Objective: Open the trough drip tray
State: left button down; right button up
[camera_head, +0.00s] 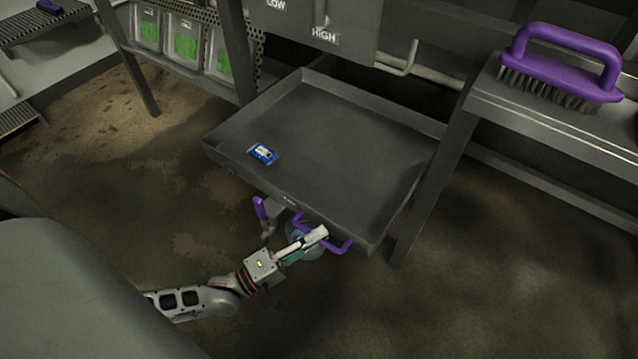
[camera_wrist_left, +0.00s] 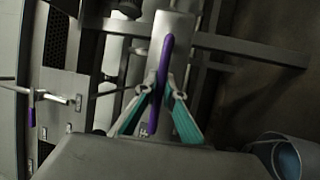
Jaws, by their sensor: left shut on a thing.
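The trough drip tray (camera_head: 330,128) is a wide, shallow dark metal tray, standing out from under the trough. A purple bar handle (camera_head: 345,246) is on its front face; the bar also shows in the left wrist view (camera_wrist_left: 167,52). My left gripper (camera_head: 317,236) is shut on this handle at the tray's front edge. Its teal-padded fingers (camera_wrist_left: 163,98) sit on both sides of the bar in the left wrist view. A small blue packet (camera_head: 263,154) lies on the tray floor. My right gripper is not in view.
A purple lever (camera_head: 260,208) is just left of the handle. A bench with a purple brush (camera_head: 563,62) stands at the right, its leg beside the tray. Bins with green contents (camera_head: 185,42) are at the back left. A bucket (camera_wrist_left: 284,156) shows at lower right. Front floor is open.

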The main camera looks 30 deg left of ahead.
pick_arm(q)
jog(key=c, duration=2.1)
grip_release()
jog(key=shift+c, duration=0.2)
jog(key=v, duration=1.2)
jog(key=shift+a, duration=0.1)
